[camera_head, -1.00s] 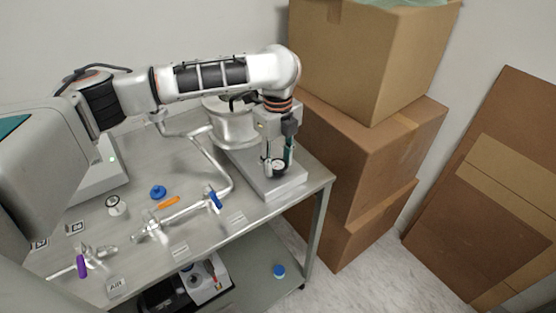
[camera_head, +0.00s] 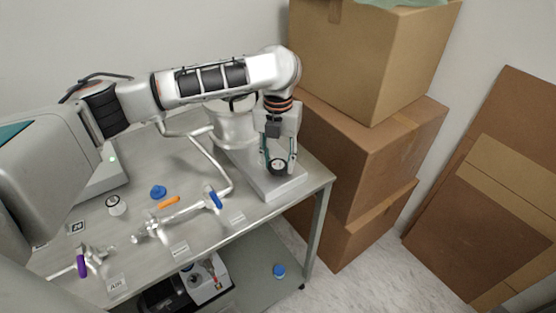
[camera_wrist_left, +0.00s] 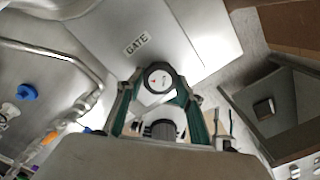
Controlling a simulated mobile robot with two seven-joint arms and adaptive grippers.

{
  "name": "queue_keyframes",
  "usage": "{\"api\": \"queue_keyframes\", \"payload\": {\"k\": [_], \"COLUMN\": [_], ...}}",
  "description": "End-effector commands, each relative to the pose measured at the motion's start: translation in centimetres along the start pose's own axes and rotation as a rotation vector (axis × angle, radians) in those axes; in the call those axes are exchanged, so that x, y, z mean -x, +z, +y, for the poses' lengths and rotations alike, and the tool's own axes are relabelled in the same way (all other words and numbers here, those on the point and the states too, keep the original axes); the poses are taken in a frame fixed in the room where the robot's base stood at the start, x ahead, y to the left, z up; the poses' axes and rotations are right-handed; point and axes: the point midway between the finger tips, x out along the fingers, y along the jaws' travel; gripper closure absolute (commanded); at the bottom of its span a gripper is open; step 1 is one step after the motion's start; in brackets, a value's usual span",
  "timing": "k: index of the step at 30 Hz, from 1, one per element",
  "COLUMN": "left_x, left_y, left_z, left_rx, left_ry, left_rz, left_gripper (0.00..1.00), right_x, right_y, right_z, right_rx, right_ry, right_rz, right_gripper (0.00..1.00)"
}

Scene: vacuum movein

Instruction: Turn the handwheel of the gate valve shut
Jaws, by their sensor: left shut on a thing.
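The gate valve's handwheel (camera_head: 278,167) is a small round piece with a black rim and a white face, at the right end of the bench. My left gripper (camera_head: 279,168) reaches down from above with one teal finger on either side and is shut on the handwheel. The fingertips also flank it in the left wrist view (camera_wrist_left: 158,84). The valve body below is mostly hidden. My right gripper is not in view.
A metal pipe (camera_head: 211,160) runs along the bench. A blue-handled valve (camera_head: 215,200), an orange handle (camera_head: 168,202), a blue knob (camera_head: 158,192) and a purple handle (camera_head: 81,266) lie to the left. Cardboard boxes (camera_head: 365,150) stand close on the right.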

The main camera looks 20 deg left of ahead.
Motion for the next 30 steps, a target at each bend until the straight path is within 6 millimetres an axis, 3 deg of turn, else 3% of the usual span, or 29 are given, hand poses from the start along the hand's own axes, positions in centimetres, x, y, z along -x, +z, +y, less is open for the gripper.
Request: {"api": "queue_keyframes", "payload": {"k": [18, 30], "left_x": [-0.04, 0.0], "left_y": [0.0, 0.03], "left_z": [0.0, 0.01], "left_rx": [-0.576, -0.838], "left_ry": [0.0, 0.001], "left_rz": [0.0, -0.001], "left_gripper": [0.85, 0.85], "right_x": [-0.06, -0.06], "right_y": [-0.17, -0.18], "right_z": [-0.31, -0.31], "right_rx": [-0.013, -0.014], "right_ry": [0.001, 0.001], "right_rz": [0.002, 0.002], "right_gripper": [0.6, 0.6]}}
